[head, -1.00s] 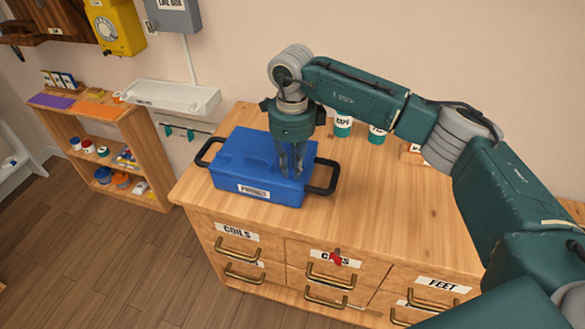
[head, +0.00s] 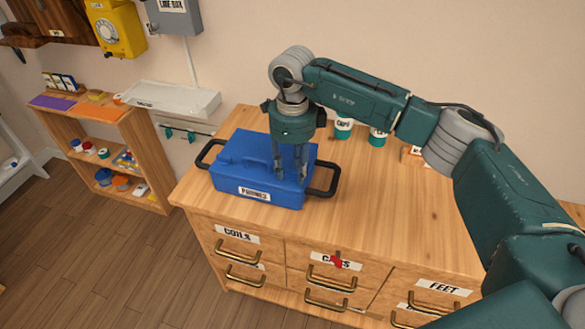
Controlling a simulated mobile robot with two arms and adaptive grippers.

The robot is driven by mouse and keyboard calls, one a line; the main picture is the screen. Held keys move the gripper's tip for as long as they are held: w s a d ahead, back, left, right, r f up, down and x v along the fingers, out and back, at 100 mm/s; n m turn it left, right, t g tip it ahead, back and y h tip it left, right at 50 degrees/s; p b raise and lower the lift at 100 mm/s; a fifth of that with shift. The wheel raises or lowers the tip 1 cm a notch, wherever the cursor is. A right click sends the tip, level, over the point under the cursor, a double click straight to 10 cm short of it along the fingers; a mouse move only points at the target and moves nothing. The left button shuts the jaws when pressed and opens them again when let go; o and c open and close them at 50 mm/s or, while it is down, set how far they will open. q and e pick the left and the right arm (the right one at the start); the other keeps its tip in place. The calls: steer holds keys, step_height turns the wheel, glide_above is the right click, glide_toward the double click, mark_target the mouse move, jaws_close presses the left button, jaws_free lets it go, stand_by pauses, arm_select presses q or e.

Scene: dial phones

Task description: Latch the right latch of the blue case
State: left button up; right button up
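The blue case (head: 238,172) stands closed on the wooden cabinet, with a white label on its front and a black handle at each end. My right gripper (head: 290,178) points down over the right part of the case lid, close to or touching it. Its two fingers look slightly apart, and I see nothing between them. The right latch cannot be made out; the fingers cover part of that area. My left gripper is not in view.
The wooden cabinet top (head: 390,210) is clear to the right of the case. Cups (head: 343,128) stand behind my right arm. A white tray (head: 170,97) and a low shelf (head: 118,125) are at the left. A yellow dial phone (head: 115,28) hangs on the wall.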

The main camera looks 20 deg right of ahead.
mark_target(292, 173)
step_height(292, 173, up, 12)
stand_by(0.4)
steer(key=shift+f, duration=0.15)
